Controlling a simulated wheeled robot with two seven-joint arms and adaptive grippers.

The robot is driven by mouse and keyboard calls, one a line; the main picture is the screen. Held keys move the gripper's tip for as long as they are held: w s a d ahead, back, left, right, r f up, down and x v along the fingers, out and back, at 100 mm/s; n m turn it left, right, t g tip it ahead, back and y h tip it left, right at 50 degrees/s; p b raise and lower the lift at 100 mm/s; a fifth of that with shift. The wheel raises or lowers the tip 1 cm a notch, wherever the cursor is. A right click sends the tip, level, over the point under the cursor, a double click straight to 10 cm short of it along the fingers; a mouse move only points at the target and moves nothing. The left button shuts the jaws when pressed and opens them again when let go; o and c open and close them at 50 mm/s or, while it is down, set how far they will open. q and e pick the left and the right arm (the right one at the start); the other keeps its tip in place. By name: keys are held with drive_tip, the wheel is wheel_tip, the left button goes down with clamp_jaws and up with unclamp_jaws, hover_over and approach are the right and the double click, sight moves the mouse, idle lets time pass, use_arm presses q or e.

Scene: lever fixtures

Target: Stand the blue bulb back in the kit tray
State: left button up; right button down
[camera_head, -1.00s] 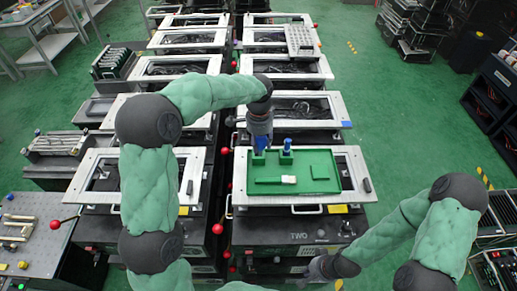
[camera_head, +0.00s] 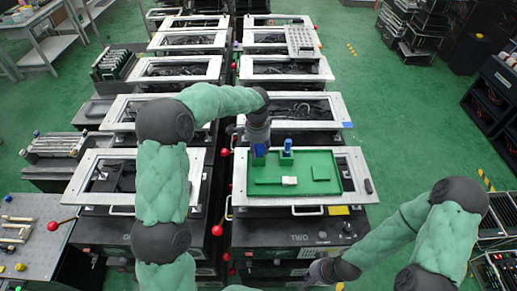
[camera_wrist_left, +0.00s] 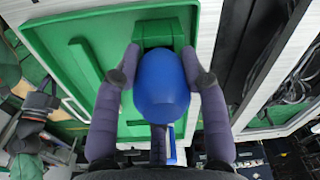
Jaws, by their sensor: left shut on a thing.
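The green kit tray (camera_head: 335,187) lies on the right-hand front fixture. My left gripper (camera_head: 259,146) is over the tray's back left corner, pointing down. In the left wrist view my left gripper (camera_wrist_left: 160,80) is shut on the blue bulb (camera_wrist_left: 160,88), with one finger on each side. The bulb is just at a green socket block (camera_wrist_left: 158,34); whether it is seated cannot be told. A second blue bulb (camera_head: 288,146) stands upright in a green holder just to the right. My right gripper (camera_head: 322,270) is low at the front, away from the tray; its fingertips are unclear.
A red-knobbed lever (camera_head: 217,230) stands at the left front.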

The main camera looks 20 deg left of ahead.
use_arm(q)
drive_tip(key=o, duration=0.7)
drive_tip(key=shift+f, duration=0.1)
drive_tip(key=shift+o, duration=0.2)
drive_tip(key=r, duration=0.4)
drive_tip(key=r+p, duration=0.1)
drive_tip(key=r, duration=0.3)
drive_tip(key=r+p, duration=0.1)
drive_tip(key=r, duration=0.3)
drive_tip(key=shift+s+a+r, duration=0.1)
drive_tip(key=shift+s+r, duration=0.05)
drive_tip(key=shift+s, duration=0.1)
